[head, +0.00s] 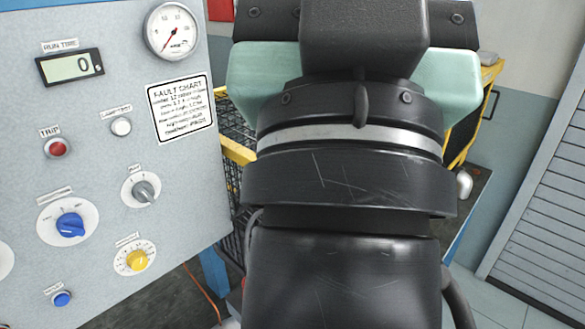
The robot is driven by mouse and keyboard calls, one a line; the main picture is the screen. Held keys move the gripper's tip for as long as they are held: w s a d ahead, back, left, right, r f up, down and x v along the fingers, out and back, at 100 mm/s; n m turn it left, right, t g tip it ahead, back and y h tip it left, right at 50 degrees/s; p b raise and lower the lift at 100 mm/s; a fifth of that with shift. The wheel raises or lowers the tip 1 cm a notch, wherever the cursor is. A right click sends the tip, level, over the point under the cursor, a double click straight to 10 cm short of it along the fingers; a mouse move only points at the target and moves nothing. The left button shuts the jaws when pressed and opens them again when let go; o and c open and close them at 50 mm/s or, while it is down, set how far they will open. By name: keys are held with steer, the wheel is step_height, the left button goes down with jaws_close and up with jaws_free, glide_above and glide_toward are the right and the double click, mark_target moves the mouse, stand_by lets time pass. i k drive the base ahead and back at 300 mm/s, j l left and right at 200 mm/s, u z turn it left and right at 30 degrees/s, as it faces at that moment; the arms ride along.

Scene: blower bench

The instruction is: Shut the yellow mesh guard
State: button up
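The yellow mesh guard shows only in parts behind my arm in the head view. A short yellow bar (238,152) with dark wire mesh shows to the left of the arm. A yellow edge (489,78) shows to the right, with a thin dark handle-like loop beside it. My arm fills the middle of the view and hides most of the guard, so I cannot tell how far open it stands. The fingers of my gripper are not visible.
A grey control panel (105,215) with a gauge (172,31), display, knobs and buttons stands close on the left. A grey slatted shutter (545,215) is at the right. A blue bench leg (214,271) and an orange cable show below the panel. Grey floor shows at lower right.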

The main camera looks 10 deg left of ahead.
mark_target(472, 128)
steer(key=i+l, duration=0.15)
steer(key=l, duration=0.3)
steer(key=i+l, duration=0.1)
steer(key=l, duration=0.3)
steer(key=i+l, duration=0.2)
steer(key=l, duration=0.15)
steer(key=i+l, duration=0.2)
steer(key=l, duration=0.15)
steer(key=i+l, duration=0.2)
steer(key=l, duration=0.2)
steer(key=i+l, duration=0.2)
steer(key=l, duration=0.15)
steer(key=i+l, duration=0.2)
steer(key=l, duration=0.15)
steer(key=i+l, duration=0.7)
steer(key=l, duration=0.15)
steer(key=i+l, duration=0.7)
steer(key=l, duration=0.15)
steer(key=i+l, duration=0.7)
steer(key=l, duration=0.15)
